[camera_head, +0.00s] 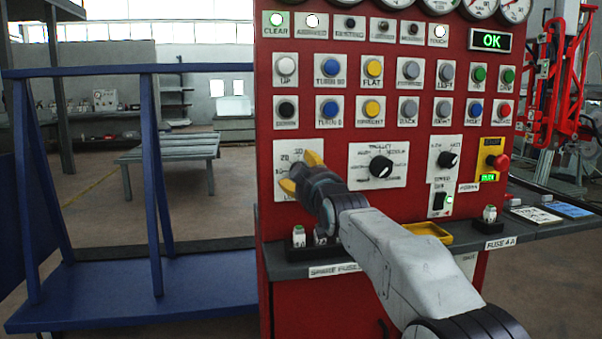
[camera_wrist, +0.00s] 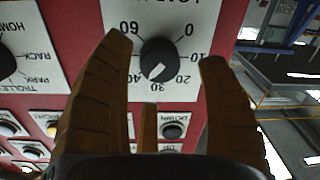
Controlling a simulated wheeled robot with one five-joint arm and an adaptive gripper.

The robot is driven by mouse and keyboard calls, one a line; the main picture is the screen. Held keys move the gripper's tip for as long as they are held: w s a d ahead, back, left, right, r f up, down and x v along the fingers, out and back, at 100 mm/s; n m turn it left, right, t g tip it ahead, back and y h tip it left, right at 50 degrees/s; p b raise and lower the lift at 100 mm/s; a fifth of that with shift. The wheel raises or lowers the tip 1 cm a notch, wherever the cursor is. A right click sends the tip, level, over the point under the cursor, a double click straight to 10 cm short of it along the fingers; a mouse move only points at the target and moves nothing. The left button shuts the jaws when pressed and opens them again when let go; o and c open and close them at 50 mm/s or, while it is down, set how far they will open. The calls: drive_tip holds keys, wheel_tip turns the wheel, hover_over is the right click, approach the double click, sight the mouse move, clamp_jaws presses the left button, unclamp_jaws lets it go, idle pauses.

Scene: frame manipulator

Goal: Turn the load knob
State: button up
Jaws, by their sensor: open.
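The load knob (camera_wrist: 160,58) is a round black knob on a white plate (camera_wrist: 172,12) with a scale from 0 to 60, seen upside down in the wrist view. Its white pointer mark points close to 30. My gripper (camera_wrist: 165,50) is open, with one yellow-brown finger on each side of the knob and visible gaps between. A further finger part shows low between them. In the head view my gripper (camera_head: 300,172) is in front of the load plate (camera_head: 284,154) at the left of the red panel and hides the knob. Contact with the plate cannot be told.
A larger black selector knob (camera_head: 381,166) is right of my gripper, with a smaller speed knob (camera_head: 447,159) and a red emergency button (camera_head: 500,161) beyond. Rows of push buttons (camera_head: 373,68) are above. A grey shelf (camera_head: 300,268) with fuses juts out below.

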drive_tip(key=shift+p+x, duration=0.3)
drive_tip(key=shift+x, duration=1.25)
drive_tip(key=c, duration=1.2)
drive_tip(key=shift+r+m, duration=0.1)
drive_tip(key=shift+m, duration=0.3)
drive_tip(key=m, duration=0.3)
drive_tip(key=shift+m+p, duration=0.3)
drive_tip(key=shift+m, duration=0.1)
drive_tip(key=shift+r+m+p, duration=0.1)
drive_tip(key=shift+m+p, duration=0.55)
drive_tip(key=shift+m, duration=1.35)
drive_tip(key=shift+d+m, duration=0.1)
drive_tip(key=shift+m, duration=0.2)
